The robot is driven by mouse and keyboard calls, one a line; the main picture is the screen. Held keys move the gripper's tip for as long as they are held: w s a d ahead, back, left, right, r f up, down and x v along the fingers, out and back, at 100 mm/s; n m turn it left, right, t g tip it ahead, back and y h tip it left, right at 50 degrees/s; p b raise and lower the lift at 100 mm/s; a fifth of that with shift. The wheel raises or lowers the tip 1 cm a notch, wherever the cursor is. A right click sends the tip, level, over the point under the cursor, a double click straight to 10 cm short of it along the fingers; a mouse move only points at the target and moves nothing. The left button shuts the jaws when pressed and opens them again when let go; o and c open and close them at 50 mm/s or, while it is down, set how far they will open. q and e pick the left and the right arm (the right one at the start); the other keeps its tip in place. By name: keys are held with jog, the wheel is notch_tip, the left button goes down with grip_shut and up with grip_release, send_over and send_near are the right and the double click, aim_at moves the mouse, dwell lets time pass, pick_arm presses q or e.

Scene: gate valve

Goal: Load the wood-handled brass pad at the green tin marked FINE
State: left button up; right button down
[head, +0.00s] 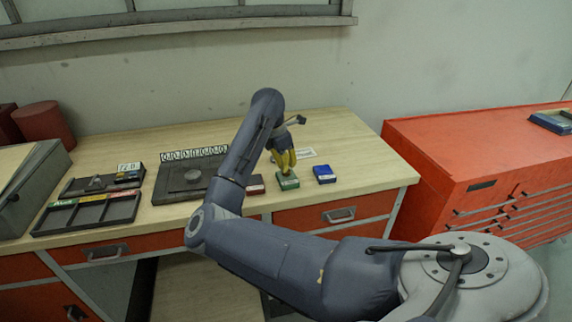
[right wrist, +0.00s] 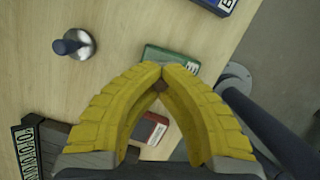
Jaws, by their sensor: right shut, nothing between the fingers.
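My right gripper (head: 286,163) has yellow fingers that point down just above the green tin (head: 288,182). In the right wrist view the fingertips (right wrist: 160,69) meet and overlap the edge of the green tin (right wrist: 172,54); I cannot tell whether they touch it. The fingers are shut and empty. I cannot make out a wood-handled brass pad for certain. The tin's marking is mostly hidden or too small to read. My left gripper is not in view.
A red tin (head: 255,187) and a blue tin (head: 325,174) flank the green one. A silver disc with a dark blue knob (right wrist: 76,44) stands on the table. A dark plate (head: 175,189), a tag rack (head: 193,153) and a divided tray (head: 88,213) lie left.

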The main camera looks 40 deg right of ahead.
jog(key=shift+f, duration=0.3)
dwell(0.7)
jog(key=shift+r, duration=3.55)
